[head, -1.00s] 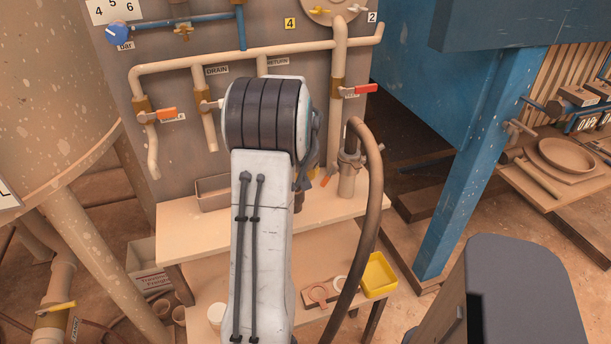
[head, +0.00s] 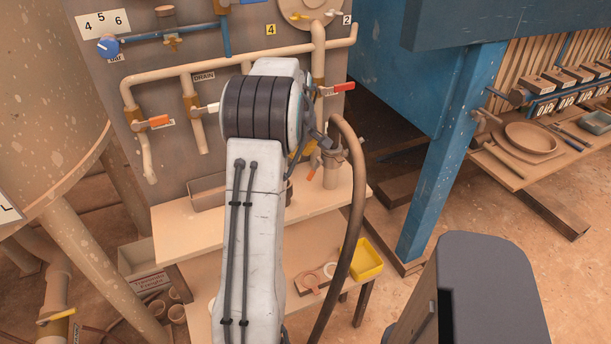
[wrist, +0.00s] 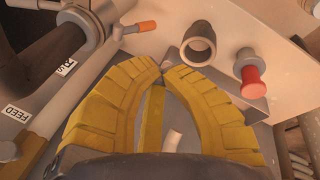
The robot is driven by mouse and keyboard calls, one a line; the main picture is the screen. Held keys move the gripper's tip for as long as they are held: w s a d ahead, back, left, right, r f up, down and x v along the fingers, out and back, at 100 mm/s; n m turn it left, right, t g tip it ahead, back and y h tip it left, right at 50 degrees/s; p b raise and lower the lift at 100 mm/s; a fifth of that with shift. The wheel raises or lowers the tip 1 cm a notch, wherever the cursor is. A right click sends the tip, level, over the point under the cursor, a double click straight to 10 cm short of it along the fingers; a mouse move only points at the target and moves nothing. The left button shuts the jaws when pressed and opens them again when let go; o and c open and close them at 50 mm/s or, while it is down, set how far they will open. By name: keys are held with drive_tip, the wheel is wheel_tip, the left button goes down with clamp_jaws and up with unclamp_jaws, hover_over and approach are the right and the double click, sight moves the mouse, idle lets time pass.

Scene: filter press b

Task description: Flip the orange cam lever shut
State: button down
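The orange cam lever shows in the wrist view as a short orange-tipped handle (wrist: 140,27) on the metal coupling (wrist: 78,28) at the upper left. In the head view its orange tip (head: 311,174) hangs beside the upright coupling (head: 332,167) on the bench, under the dark hose. My gripper (wrist: 163,71) has yellow fingers whose tips nearly meet, with nothing visible between them. The tips are below and right of the lever in the wrist view, apart from it. My own arm hides most of the gripper in the head view.
A hollow grey cylinder (wrist: 198,45) and a red-capped fitting (wrist: 252,80) lie right of my fingers. A curved hose (head: 350,235) arches down in front of the bench. A red valve handle (head: 343,87) and an orange one (head: 158,121) sit on the pipes.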

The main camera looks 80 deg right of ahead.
sight(313, 170)
drive_tip(key=f+n, duration=0.3)
drive_tip(key=d+f+n+p, duration=0.1)
drive_tip(key=f+n, duration=0.2)
drive_tip(key=f, duration=0.1)
drive_tip(key=f+n+y, duration=0.1)
drive_tip(key=f+n, duration=0.2)
drive_tip(key=n, duration=0.1)
drive_tip(key=shift+s+d+f, duration=0.2)
drive_tip(key=shift+d+f, duration=0.05)
drive_tip(key=shift+s+d+f+p, duration=0.15)
drive_tip(key=shift+d+f+p, duration=0.1)
drive_tip(key=shift+d, duration=0.25)
drive_tip(key=shift+s+d+f+p, duration=0.1)
drive_tip(key=shift+d+f+p, duration=0.15)
drive_tip(key=shift+d, duration=0.2)
drive_tip(key=shift+f, duration=0.1)
drive_tip(key=f+b, duration=0.1)
drive_tip(key=b, duration=0.1)
drive_tip(key=shift+s+d+b, duration=0.15)
drive_tip(key=shift+d+b, duration=0.2)
drive_tip(key=shift+r, duration=0.2)
drive_tip(key=shift+s+r, duration=0.1)
drive_tip(key=shift+r, duration=0.05)
